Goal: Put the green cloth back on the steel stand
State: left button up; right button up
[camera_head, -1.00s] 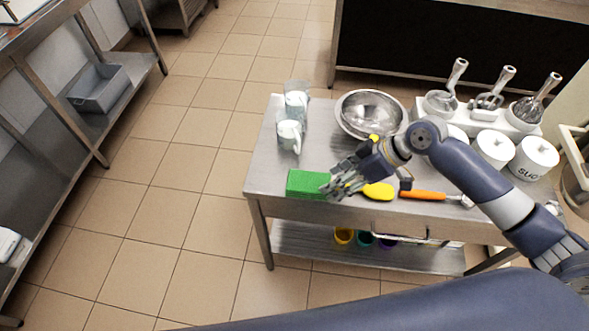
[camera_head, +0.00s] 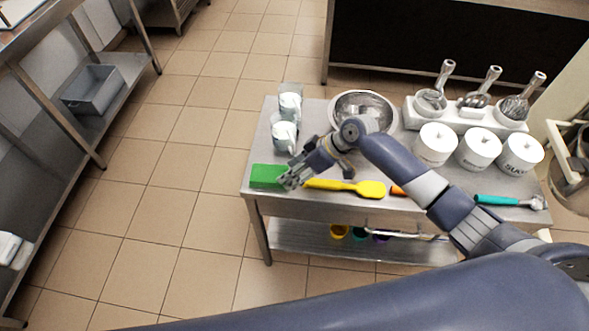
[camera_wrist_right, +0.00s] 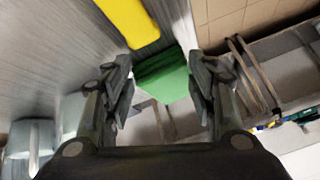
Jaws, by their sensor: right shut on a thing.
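The green cloth (camera_head: 266,175), a folded block, is at the front left corner of the steel stand (camera_head: 330,208), a steel table with a lower shelf. My right gripper (camera_head: 290,179) is shut on the cloth's right end. In the right wrist view the cloth (camera_wrist_right: 164,74) sits between the two fingers of my right gripper (camera_wrist_right: 163,95). Whether the cloth touches the steel top or is slightly above it, I cannot tell. My left gripper is not in view.
A yellow spatula (camera_head: 345,187) lies just right of the cloth, then an orange-handled tool (camera_head: 397,191) and a teal-handled one (camera_head: 497,200). Jugs (camera_head: 284,136), a steel bowl (camera_head: 368,104) and white canisters (camera_head: 478,150) stand behind. The floor at left is clear.

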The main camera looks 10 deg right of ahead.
jog(key=o, duration=1.5)
jog(key=shift+f, duration=0.1)
jog(key=shift+c, duration=0.2)
jog(key=b+v, duration=0.1)
jog(key=v, duration=1.1)
jog(key=shift+b, duration=0.35)
